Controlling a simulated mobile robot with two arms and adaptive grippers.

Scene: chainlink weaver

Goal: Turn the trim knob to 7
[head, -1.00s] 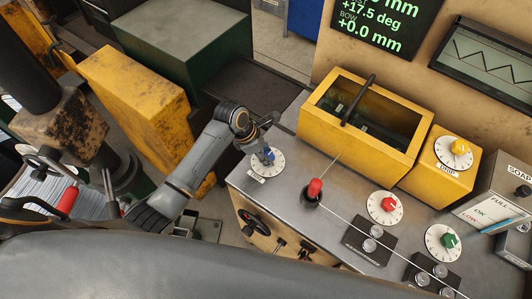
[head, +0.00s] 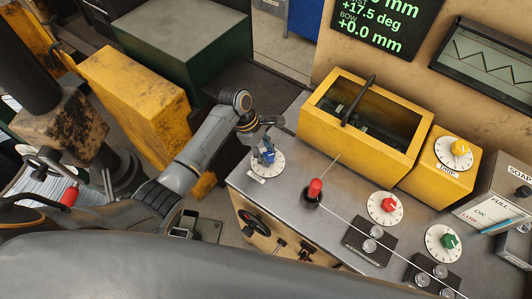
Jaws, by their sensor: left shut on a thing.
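A blue knob (head: 268,158) sits on a round white dial (head: 277,168) at the left end of the grey metal bench top. A small label lies at the dial's front edge, too small to read for certain. My left gripper (head: 266,152) is over this dial and shut on the blue knob, with its fingers pointing down. The fingers hide part of the knob, so I cannot tell which number it points to. My right gripper is not in view.
A red knob (head: 389,204), a green knob (head: 449,241) and a yellow knob (head: 459,147) sit on other dials to the right. A red-topped post (head: 314,190) with a wire stands near the blue knob's dial. A yellow open box (head: 407,171) stands behind.

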